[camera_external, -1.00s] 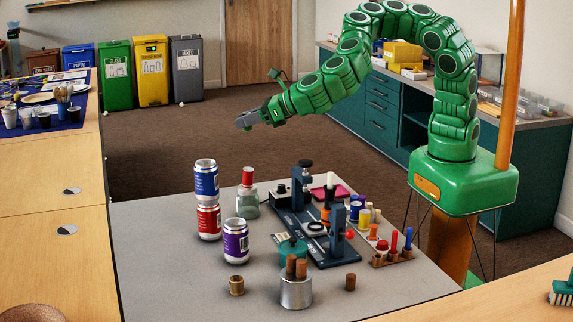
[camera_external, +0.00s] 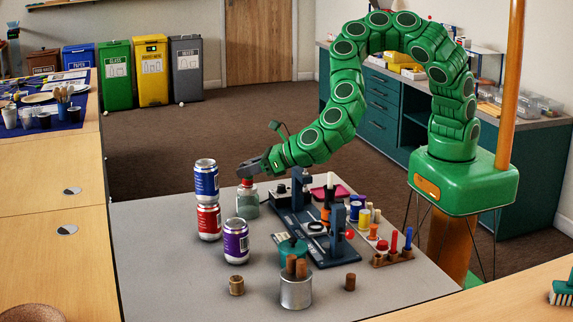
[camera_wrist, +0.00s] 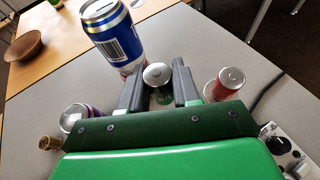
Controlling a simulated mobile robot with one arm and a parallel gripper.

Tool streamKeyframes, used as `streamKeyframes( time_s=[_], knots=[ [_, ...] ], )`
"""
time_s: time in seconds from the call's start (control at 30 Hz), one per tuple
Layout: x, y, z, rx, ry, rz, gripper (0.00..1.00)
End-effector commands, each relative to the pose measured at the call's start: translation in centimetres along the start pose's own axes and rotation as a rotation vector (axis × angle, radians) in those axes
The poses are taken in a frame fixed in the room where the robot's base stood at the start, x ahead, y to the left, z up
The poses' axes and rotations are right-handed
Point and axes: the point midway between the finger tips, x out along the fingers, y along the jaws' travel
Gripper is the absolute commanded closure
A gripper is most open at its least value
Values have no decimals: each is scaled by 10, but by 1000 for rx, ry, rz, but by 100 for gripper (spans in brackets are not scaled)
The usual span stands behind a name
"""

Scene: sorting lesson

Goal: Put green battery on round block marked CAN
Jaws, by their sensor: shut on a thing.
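My gripper (camera_external: 243,171) hangs at the back of the grey table, beside or above the red-lidded jar; the exact gap is unclear. In the wrist view its grey fingers (camera_wrist: 158,74) are shut on the green battery (camera_wrist: 165,97), which has a silver top and a dark green side. The battery cannot be made out in the external view. Small round brown blocks stand at the table front, one left (camera_external: 237,286) and one right (camera_external: 350,282). No CAN marking is readable, so I cannot tell which block bears it.
A blue can (camera_external: 206,178) stands on a red can (camera_external: 209,221), left of my gripper. A purple can (camera_external: 236,243) stands in front. The red-lidded jar (camera_external: 248,206) is close by. The left front table is clear.

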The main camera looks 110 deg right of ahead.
Motion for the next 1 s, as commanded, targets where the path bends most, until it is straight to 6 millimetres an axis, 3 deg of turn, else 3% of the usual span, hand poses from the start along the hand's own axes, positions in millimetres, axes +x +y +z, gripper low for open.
streamKeyframes(
  time_s=[0.7,1.0],
  knots=[
    [35,0,-86,-3,2,0,99],
    [45,0,-110,-1,1,0,99]
  ],
)
